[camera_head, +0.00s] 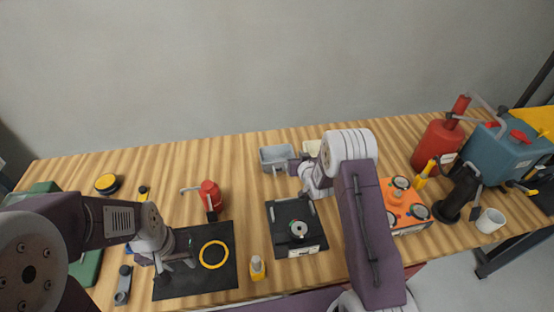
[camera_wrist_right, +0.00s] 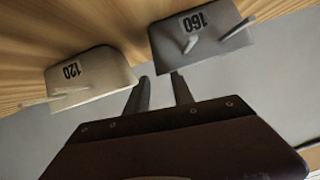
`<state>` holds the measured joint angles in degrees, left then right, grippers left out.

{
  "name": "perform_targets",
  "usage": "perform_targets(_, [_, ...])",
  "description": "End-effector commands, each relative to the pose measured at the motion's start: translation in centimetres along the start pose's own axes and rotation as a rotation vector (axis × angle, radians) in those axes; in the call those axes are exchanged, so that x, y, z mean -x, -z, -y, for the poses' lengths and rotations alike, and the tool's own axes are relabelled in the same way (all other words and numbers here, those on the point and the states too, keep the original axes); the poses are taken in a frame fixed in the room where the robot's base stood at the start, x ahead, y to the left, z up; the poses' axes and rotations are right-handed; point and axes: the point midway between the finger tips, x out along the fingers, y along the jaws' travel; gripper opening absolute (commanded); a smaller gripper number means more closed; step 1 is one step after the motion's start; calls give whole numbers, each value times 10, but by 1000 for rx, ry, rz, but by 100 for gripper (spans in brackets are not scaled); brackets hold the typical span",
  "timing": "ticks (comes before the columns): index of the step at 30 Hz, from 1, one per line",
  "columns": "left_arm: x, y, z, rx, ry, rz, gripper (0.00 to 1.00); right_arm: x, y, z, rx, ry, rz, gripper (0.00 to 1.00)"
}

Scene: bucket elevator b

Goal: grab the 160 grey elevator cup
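The grey cup (camera_head: 276,158) stands at the back of the table in the head view. In the right wrist view the grey cup (camera_wrist_right: 200,38) bears the label 160 and has a peg-like part sticking out from its labelled face. A cream cup (camera_wrist_right: 92,76) labelled 120 is to its left. My right gripper (camera_wrist_right: 160,77) is open and empty, its fingertips close to the grey cup's lower left corner; contact cannot be told. In the head view my right gripper (camera_head: 296,167) is beside the grey cup. My left gripper (camera_head: 176,262) looks open and empty above a black mat.
The cream cup (camera_head: 312,147) is partly behind my right arm. An orange box (camera_head: 397,203) is at right. A wall rises behind the table.

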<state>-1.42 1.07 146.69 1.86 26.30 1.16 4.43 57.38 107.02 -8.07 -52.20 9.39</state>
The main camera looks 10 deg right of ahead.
Motion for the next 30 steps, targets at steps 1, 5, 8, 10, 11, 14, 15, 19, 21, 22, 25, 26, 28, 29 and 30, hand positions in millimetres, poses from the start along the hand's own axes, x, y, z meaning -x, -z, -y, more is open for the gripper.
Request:
perform_targets(1, [5,1,0,0,0,0,36,-9,2,0,0,1,0,29])
perform_targets(5, [6,1,0,0,0,0,36,-29,1,0,1,1,0,29])
perform_targets(8, [6,1,0,0,0,0,36,-36,1,0,1,1,-1,29])
perform_targets(10, [6,1,0,0,0,0,36,-38,1,-1,0,0,0,29])
perform_targets(11, [6,1,0,0,0,0,36,-38,1,-1,0,0,1,29])
perform_targets(14, [6,1,0,0,0,0,36,-37,1,-1,0,0,1,29])
perform_targets(15, [6,1,0,0,0,0,36,-37,1,0,0,0,0,24])
perform_targets(19, [6,1,0,0,0,0,36,-37,1,0,0,0,0,0])
perform_targets(21, [6,1,0,0,0,0,36,-37,1,0,0,0,0,0])
perform_targets(22, [6,1,0,0,0,0,36,-37,1,0,0,0,0,0])
perform_targets(25, [6,1,0,0,0,0,36,-37,1,0,0,0,1,0])
perform_targets(26, [6,1,0,0,0,0,36,-37,1,0,0,0,1,0])
perform_targets(28, [6,1,0,0,0,0,36,-37,1,-1,0,0,1,0])
perform_targets(29, [6,1,0,0,0,0,36,-37,0,-1,0,0,1,0])
perform_targets(30, [6,1,0,0,0,0,36,-37,0,-1,0,0,2,0])
